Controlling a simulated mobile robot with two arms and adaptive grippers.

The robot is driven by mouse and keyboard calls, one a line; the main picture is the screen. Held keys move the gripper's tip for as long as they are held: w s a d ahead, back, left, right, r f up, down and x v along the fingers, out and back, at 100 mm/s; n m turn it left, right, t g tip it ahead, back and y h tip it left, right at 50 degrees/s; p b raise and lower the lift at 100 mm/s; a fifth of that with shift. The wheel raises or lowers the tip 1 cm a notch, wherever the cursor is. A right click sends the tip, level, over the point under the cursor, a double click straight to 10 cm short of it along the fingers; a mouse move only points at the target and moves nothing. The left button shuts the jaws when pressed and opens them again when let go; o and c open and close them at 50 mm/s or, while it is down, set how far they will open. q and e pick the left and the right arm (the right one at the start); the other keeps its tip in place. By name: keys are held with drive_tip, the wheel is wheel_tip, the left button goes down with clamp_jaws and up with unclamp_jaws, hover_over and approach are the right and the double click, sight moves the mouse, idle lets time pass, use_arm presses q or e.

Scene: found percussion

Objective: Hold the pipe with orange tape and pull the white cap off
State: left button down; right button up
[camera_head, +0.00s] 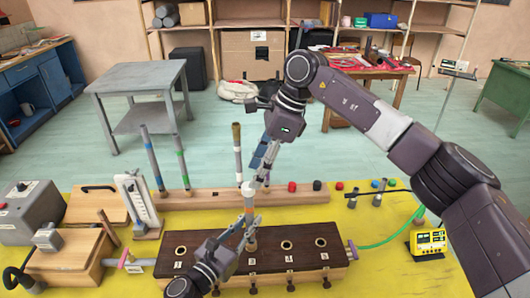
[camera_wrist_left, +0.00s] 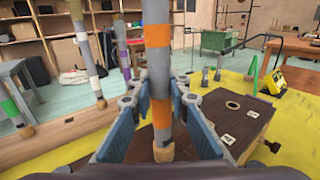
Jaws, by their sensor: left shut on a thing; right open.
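The grey pipe with orange tape (camera_wrist_left: 160,118) stands upright in the left wrist view, with two orange bands and a tan lower end. It also shows in the head view (camera_head: 249,207), above the dark-topped block. My left gripper (camera_head: 248,226) is shut on the pipe; its blue fingers flank it in the left wrist view (camera_wrist_left: 158,120). The white cap (camera_head: 248,187) is at the pipe's top in the head view; the top is outside the left wrist view. My right gripper (camera_head: 259,179) is open and reaches down beside the cap. I cannot tell whether it touches.
The dark-topped block (camera_head: 310,240) has several holes. Behind it a wooden rack (camera_head: 205,199) holds upright pipes with blue (camera_head: 153,160), green (camera_head: 182,158) and white bands. Small red and black caps (camera_head: 292,187) stand to the right. A yellow meter (camera_head: 427,243) is at far right.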

sight(246, 186)
drive_tip(key=shift+x, duration=2.2)
drive_tip(key=c, duration=1.2)
drive_tip(key=shift+r, duration=0.1)
drive_tip(key=shift+r, duration=0.1)
drive_tip(key=shift+r, duration=0.5)
drive_tip(key=shift+r, duration=0.25)
drive_tip(key=shift+r, duration=0.4)
